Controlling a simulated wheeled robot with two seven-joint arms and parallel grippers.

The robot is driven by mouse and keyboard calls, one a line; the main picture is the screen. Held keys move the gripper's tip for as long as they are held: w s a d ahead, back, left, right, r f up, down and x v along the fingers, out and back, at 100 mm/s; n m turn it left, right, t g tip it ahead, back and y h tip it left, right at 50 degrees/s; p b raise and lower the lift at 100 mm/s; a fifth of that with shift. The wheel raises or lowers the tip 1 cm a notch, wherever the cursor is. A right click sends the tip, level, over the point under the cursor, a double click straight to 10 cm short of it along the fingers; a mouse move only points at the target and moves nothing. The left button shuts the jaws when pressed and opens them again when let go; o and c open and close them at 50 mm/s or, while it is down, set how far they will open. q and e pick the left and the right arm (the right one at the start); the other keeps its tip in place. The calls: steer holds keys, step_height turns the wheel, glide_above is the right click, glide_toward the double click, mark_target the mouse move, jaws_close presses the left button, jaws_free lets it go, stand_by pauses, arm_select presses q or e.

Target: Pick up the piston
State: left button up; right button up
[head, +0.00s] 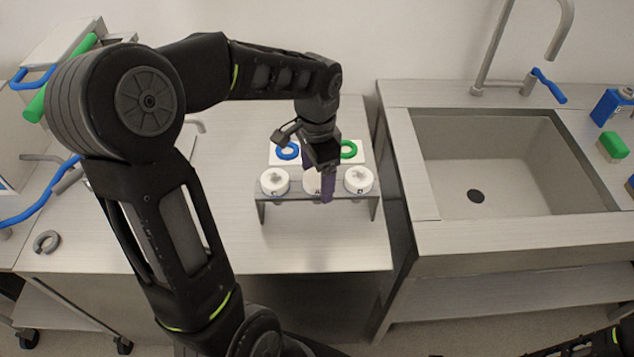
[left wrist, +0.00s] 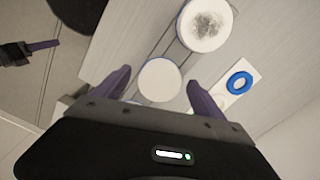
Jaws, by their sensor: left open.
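A small metal rack (head: 292,206) on the left table holds three white round pieces in a row. The middle one (head: 311,180) has a plain white top and looks like the piston; my left gripper partly covers it in the head view. In the left wrist view the plain white disc (left wrist: 160,80) lies between the two purple fingers. My left gripper (head: 326,184) is open above the rack, its fingers (left wrist: 160,90) on either side of the disc; contact cannot be told. My right gripper (left wrist: 42,47) shows only in part at the left of the wrist view.
White pieces with grey, rough tops flank it at left (head: 274,182) and right (head: 358,180). A white plate behind the rack carries a blue ring (head: 287,151) and a green ring (head: 348,149). A sink (head: 485,165) stands to the right. The table front is clear.

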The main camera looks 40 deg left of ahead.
arm_select(q)
steer(key=shift+c, duration=0.4)
steer(key=c, duration=1.6)
steer(key=shift+r, duration=0.1)
steer(key=shift+c, duration=0.2)
step_height(320, 180, up, 10)
steer(key=b, duration=0.1)
